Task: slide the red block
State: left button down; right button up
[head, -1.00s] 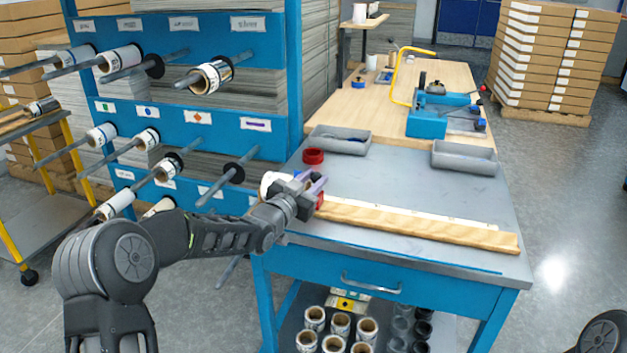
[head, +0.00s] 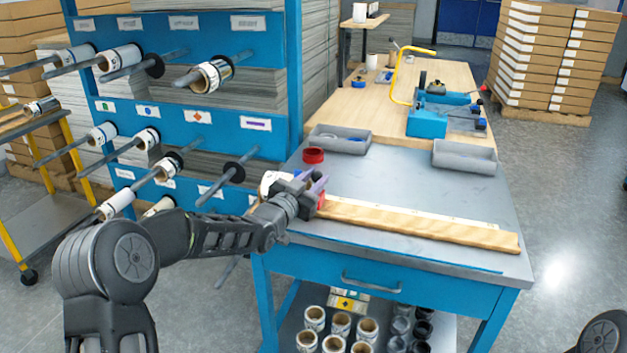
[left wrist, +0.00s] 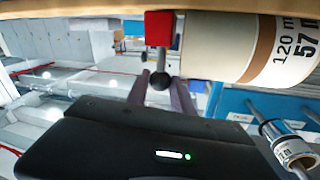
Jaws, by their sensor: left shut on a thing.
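The red block (head: 321,199) sits at the left end of a wooden rail (head: 430,226) on the bench, partly hidden by my left gripper (head: 316,186). In the left wrist view the red block (left wrist: 160,29) carries a short stem with a dark ball knob (left wrist: 160,80). The purple fingers of my left gripper (left wrist: 163,92) are on either side of this knob, shut on it. A white roll (head: 268,184) stands beside the block, partly behind my gripper. In the left wrist view this roll (left wrist: 285,45) shows printed numbers and lies close to the block. My right gripper is not in view.
A white scale strip (head: 430,214) runs along the rail. A blue rack (head: 200,128) with rolls on rods stands left.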

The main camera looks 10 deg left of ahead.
pick_arm(q)
jog(key=d+b, duration=0.1)
jog(key=d, duration=0.2)
jog(key=d+b, duration=0.4)
jog(key=d, duration=0.1)
jog(key=shift+s+d+f, duration=0.3)
jog(key=shift+s, duration=0.05)
jog(key=d, duration=1)
jog(key=shift+s+d+r, duration=0.25)
jog(key=shift+s+d, duration=0.05)
jog(key=shift+d, duration=0.05)
jog(key=c, duration=1.4)
grip_release()
jog(key=shift+c, duration=0.2)
jog(key=shift+o, duration=0.3)
jog(key=shift+s+a, duration=0.1)
jog(key=v, duration=0.7)
jog(key=shift+s+b, duration=0.3)
jog(key=shift+b, duration=0.05)
